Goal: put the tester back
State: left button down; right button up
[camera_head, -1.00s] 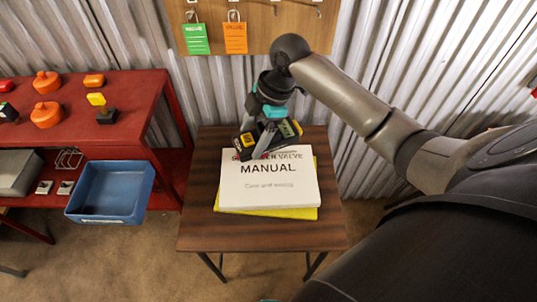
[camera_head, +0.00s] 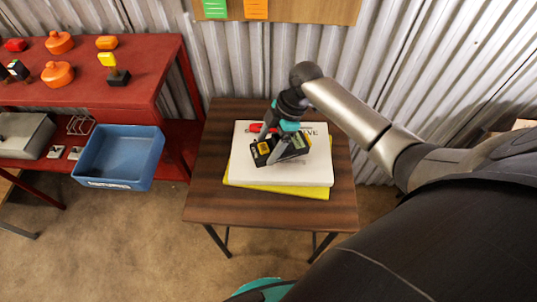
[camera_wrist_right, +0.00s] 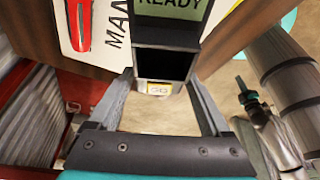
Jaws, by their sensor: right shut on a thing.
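The tester (camera_head: 281,148) is a dark device with a yellow block at one end and a green panel. My right gripper (camera_head: 273,145) is shut on it, above the white manual (camera_head: 305,176). In the right wrist view the tester (camera_wrist_right: 166,60) sits between the fingers, its green screen reading "READY". I cannot tell whether its underside touches the manual. My left gripper appears to be the dark and teal part at the right of the wrist view (camera_wrist_right: 250,98), small and unclear; its jaws cannot be made out.
The manual lies on a yellow book (camera_head: 290,190) on a small wooden table (camera_head: 205,195).

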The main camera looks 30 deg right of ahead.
aim_at(273, 148)
notch_tip(273, 148, down, 4)
jog(key=shift+f+b, duration=0.1)
jog(key=shift+b, duration=0.55)
jog(key=o, duration=1.5)
jog(key=p+v, duration=0.3)
jog(key=v, duration=0.9)
jog(key=shift+s, duration=0.1)
